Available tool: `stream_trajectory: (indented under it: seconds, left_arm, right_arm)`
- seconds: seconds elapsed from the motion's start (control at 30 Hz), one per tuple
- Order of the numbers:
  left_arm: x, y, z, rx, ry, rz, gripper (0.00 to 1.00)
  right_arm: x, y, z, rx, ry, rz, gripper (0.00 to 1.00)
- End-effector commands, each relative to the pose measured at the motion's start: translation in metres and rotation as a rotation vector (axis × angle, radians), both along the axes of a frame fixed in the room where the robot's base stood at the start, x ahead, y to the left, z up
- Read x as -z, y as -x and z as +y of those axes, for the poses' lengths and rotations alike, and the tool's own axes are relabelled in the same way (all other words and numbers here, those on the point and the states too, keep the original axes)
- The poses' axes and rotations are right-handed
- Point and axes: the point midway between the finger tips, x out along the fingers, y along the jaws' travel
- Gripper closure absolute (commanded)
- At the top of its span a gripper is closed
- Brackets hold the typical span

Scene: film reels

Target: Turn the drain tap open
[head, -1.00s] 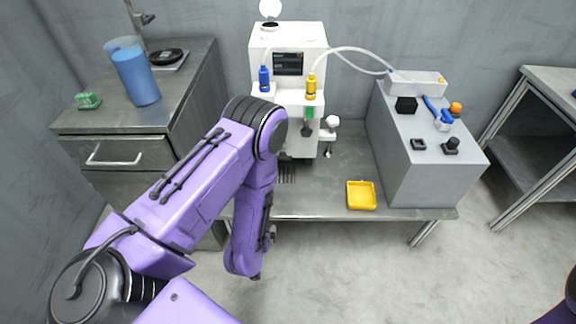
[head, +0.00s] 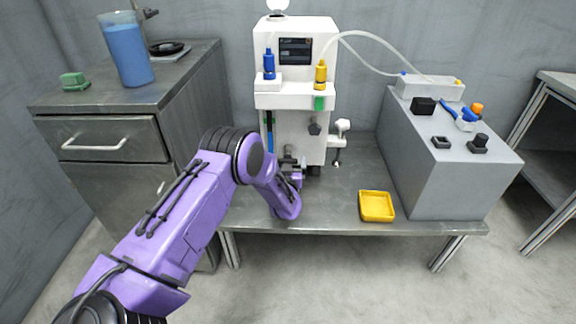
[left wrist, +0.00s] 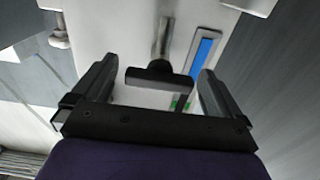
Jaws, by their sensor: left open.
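The drain tap shows in the left wrist view as a dark crossbar handle (left wrist: 160,76) on a metal stem, at the front of a white machine (head: 292,98). My left gripper (left wrist: 158,70) is open, with one finger on each side of the handle. Gaps show between the handle and both fingers. In the head view my left gripper (head: 290,161) is low at the machine's front, and the tap there is hard to make out among the gripper parts. My right gripper is not in view.
A dark knob (head: 315,128) and a white fitting (head: 340,133) are close to the right of my gripper. A yellow tray (head: 376,206) lies on the bench (head: 335,218). A grey box (head: 440,185) with controls stands further right. A cabinet (head: 105,140) is left.

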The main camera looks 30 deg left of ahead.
Motion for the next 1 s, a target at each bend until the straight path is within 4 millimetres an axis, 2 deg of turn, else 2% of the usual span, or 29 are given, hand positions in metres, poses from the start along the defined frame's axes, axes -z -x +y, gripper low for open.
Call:
stream_trajectory:
  seconds: [0.3, 0.47, 0.5, 0.77, 1.0]
  left_arm:
    - [-0.0002, -0.0045, 0.0028, 0.001, 0.0, 0.001, 0.0]
    - [-0.0002, -0.0043, 0.0027, 0.001, 0.0, 0.001, 0.52]
    - [-0.0002, -0.0043, 0.0026, 0.001, 0.0, 0.001, 0.56]
    - [0.0, -0.0042, 0.0025, 0.0, 0.017, -0.009, 0.56]
    - [0.0001, -0.0043, 0.0023, 0.001, 0.111, -0.067, 0.56]
  right_arm:
    - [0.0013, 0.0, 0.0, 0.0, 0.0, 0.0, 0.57]
    - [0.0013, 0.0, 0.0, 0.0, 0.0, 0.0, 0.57]
    - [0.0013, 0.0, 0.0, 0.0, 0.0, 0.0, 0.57]
    - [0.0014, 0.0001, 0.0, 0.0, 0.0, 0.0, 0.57]
    - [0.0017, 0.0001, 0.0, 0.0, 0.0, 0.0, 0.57]
